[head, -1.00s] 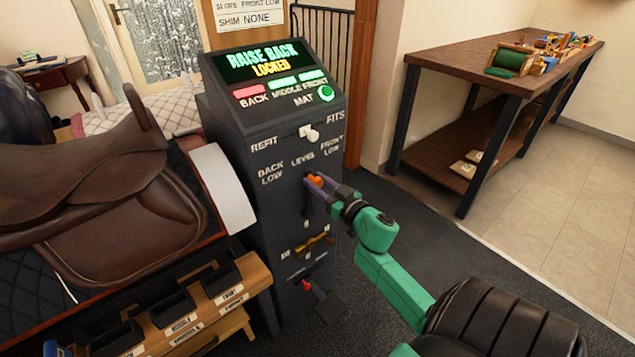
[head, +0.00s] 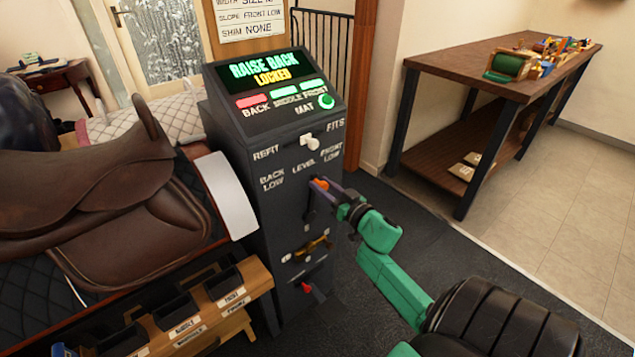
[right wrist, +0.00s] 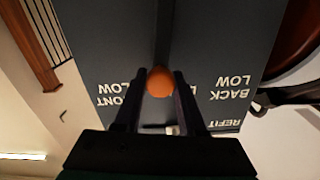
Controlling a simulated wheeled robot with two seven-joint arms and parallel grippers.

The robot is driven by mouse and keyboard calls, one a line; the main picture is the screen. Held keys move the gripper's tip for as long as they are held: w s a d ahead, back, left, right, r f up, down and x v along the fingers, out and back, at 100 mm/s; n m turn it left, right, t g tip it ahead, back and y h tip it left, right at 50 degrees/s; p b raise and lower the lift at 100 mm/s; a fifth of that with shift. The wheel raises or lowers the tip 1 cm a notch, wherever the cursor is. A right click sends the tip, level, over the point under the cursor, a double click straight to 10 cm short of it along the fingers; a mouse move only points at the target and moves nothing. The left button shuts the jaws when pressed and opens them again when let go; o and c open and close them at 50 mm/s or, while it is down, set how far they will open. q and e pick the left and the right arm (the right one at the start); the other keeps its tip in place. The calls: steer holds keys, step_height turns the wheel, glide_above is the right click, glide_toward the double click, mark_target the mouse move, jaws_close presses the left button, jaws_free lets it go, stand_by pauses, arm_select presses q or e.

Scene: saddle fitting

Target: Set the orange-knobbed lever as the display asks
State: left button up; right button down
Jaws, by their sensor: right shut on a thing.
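The dark console (head: 265,215) stands in the middle of the head view. Its display (head: 265,72) reads "RAISE BACK" in green and "LOCKED" in yellow. The orange-knobbed lever (head: 320,184) is on the console's front, below the labels BACK LOW, LEVEL and FRONT LOW; the knob sits below LEVEL. My right gripper (right wrist: 159,84) is shut on the orange knob, with a finger on each side of it in the right wrist view. My left gripper is not in view.
A white-knobbed lever (head: 311,141) sits between REFIT and FITS. A brass handle (head: 318,245) and a red lever (head: 310,288) are lower down. A saddle (head: 90,190) stands left, with labelled bins (head: 190,315) below. A workbench (head: 480,70) is at right.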

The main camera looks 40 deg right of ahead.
steer(key=d+m+p, duration=0.1)
steer(key=d, duration=0.1)
steer(key=d+f+m, duration=0.1)
steer(key=d+m, duration=0.1)
steer(key=shift+f+p, duration=0.1)
steer(key=shift+p, duration=0.3)
steer(key=shift+s+d+f, duration=0.1)
steer(key=shift+d, duration=0.1)
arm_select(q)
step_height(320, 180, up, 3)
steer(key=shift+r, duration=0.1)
arm_select(e)
steer(key=shift+a, duration=0.1)
steer(key=c, duration=0.5)
jaws_free()
steer(key=shift+m, duration=0.3)
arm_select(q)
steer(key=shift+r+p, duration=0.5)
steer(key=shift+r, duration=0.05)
arm_select(e)
steer(key=s, duration=1.4)
steer(key=shift+s+a, duration=0.1)
steer(key=shift+s, duration=0.15)
